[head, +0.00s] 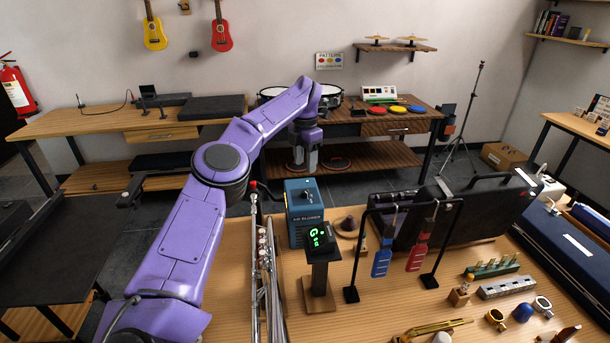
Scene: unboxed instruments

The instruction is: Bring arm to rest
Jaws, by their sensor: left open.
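My left arm is purple and reaches in from the lower left, bends at a dark elbow joint and stretches forward over the table. My left gripper (304,168) hangs at the end of it, pointing down, open, with nothing seen between its fingers. In the picture it shows just above and behind the blue air blower box (304,215); I cannot tell the exact gap. My right gripper is not in view.
The wooden table (345,322) holds a silver trumpet (265,265), a black stand with a green-lit tuner (318,240), a rack with blue (382,258) and red (418,252) brushes, and an open black case (470,210). Small brass parts lie at the front right.

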